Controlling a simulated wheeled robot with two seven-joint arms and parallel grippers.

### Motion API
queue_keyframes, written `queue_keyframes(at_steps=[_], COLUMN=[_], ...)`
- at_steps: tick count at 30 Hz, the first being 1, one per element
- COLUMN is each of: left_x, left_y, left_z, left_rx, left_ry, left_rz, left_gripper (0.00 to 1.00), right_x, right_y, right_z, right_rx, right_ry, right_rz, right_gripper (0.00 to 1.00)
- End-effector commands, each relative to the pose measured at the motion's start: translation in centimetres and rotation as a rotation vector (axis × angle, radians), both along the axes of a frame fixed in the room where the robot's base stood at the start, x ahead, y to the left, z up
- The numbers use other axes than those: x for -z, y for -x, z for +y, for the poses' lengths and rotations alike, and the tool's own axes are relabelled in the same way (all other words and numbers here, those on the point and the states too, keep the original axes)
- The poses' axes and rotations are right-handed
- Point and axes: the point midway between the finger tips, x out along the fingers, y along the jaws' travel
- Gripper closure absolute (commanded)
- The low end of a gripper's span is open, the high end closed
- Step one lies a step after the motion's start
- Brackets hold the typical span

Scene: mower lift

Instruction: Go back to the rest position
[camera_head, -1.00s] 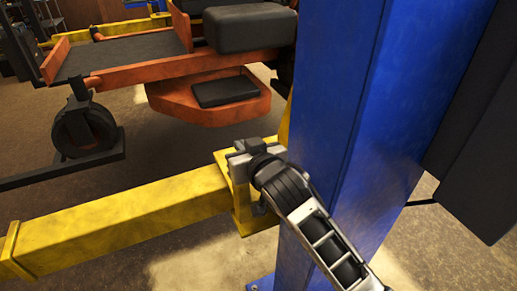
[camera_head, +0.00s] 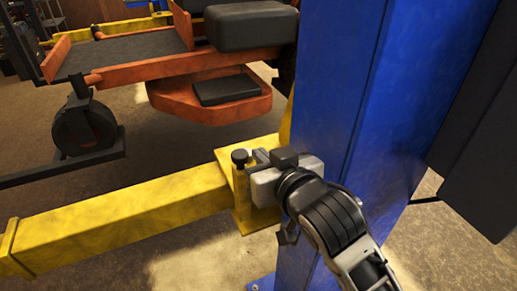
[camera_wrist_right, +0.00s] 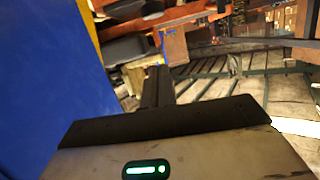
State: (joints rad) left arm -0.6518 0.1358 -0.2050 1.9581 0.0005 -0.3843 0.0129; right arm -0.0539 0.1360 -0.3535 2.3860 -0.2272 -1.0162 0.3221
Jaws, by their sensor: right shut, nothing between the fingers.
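My right gripper (camera_head: 262,157) is beside the blue post, at the end of the yellow lift arm (camera_head: 130,215). It is shut and empty. In the right wrist view its dark fingers (camera_wrist_right: 157,85) lie together, with nothing between them. A pin with a dark round knob (camera_head: 240,155) stands upright at the end of the yellow arm, just left of the gripper's fingertips. A small gap seems to lie between them, but I cannot tell whether they touch. My left gripper is not in view.
The blue post (camera_head: 345,100) rises close behind and right of my right gripper; it fills the left of the wrist view (camera_wrist_right: 50,80). A dark box (camera_head: 485,150) hangs at the right. The orange mower (camera_head: 200,70) stands behind. Bare floor (camera_head: 190,260) shows in front.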

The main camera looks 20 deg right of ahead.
Motion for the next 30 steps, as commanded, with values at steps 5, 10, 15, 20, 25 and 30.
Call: queue_keyframes(at_steps=[5,10,15,20,25,30], left_x=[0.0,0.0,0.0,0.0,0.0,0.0], left_y=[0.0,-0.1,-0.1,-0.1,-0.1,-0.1], left_z=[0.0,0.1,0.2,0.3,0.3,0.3], left_rx=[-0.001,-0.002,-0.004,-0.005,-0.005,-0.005], left_ry=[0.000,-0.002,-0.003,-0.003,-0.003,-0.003], left_rz=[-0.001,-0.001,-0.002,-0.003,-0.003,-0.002], left_gripper=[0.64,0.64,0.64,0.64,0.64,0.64], right_x=[0.5,6.5,16.8,24.2,28.1,29.0], right_y=[0.0,0.9,4.8,10.0,13.9,14.9], right_z=[0.0,0.1,-0.3,-1.2,-2.0,-2.3], right_rx=[-0.002,-0.036,-0.088,-0.113,-0.120,-0.121], right_ry=[0.003,0.030,0.057,0.070,0.076,0.079], right_rz=[0.008,0.095,0.231,0.330,0.384,0.396], right_gripper=[1.00,1.00,1.00,1.00,1.00,1.00])
